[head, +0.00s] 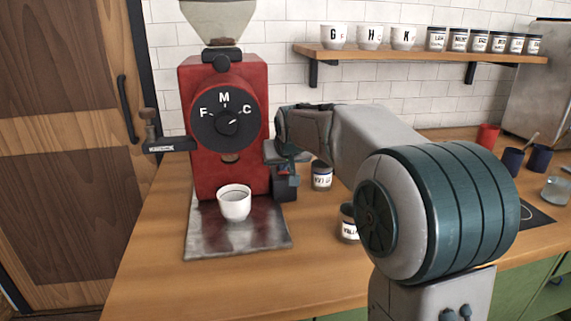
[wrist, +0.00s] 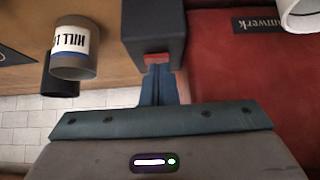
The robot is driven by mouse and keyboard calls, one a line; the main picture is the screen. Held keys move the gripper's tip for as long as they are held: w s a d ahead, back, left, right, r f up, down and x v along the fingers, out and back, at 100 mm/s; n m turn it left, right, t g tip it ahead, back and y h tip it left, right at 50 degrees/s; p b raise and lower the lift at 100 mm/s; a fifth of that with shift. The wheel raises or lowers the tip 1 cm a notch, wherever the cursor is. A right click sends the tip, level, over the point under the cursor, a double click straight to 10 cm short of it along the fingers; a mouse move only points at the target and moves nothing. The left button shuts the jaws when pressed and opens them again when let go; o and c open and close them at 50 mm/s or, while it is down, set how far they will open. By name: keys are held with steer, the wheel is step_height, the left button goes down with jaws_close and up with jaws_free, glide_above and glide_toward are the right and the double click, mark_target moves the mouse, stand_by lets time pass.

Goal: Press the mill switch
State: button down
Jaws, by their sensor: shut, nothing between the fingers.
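The red mill (head: 182,125) stands on the wooden counter with a black F-M-C dial (head: 227,137) on its front. A dark switch box (head: 285,188) is on its right side; in the wrist view the box (wrist: 153,28) shows a red switch (wrist: 157,60) on the face toward my fingers. My gripper (head: 284,167) is above the box at the mill's right side. In the wrist view its blue fingers (wrist: 158,72) are together and empty, with tips at the red switch. I cannot tell whether they touch it.
A white cup (head: 234,207) stands on the metal tray (head: 210,245) under the mill. Labelled jars (head: 322,180) (head: 348,222) stand on the counter to the right, close to my arm. A shelf (head: 400,56) with cups and jars is on the wall behind.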

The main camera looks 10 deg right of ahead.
mark_target(285, 178)
steer(key=shift+d+r+p, duration=0.15)
steer(key=shift+r+p, duration=0.3)
steer(key=shift+r, duration=0.25)
steer(key=shift+r, duration=0.1)
steer(key=shift+r+p, duration=0.3)
steer(key=shift+r, duration=0.05)
steer(key=r+p, duration=0.1)
steer(key=r, duration=0.1)
steer(key=r+p, duration=0.1)
steer(key=p, duration=0.1)
steer(key=shift+s+r, duration=0.2)
steer(key=shift+r, duration=0.2)
steer(key=s+f+v, duration=0.1)
steer(key=v, duration=0.8)
steer(key=s+f+v, duration=0.1)
steer(key=s+v, duration=0.1)
steer(key=v, duration=0.8)
steer(key=shift+s+f, duration=0.15)
steer(key=shift+f, duration=0.2)
steer(key=shift+d, duration=0.1)
steer(key=s+d+f+g+p, duration=0.3)
steer(key=s+f+g+p, duration=0.2)
steer(key=s+f+p, duration=0.5)
steer(key=s+f, duration=0.4)
steer(key=s, duration=0.5)
steer(key=shift+s+f+m+p, duration=0.15)
steer(key=shift+f+m+p, duration=0.2)
steer(key=shift+m+p, duration=0.05)
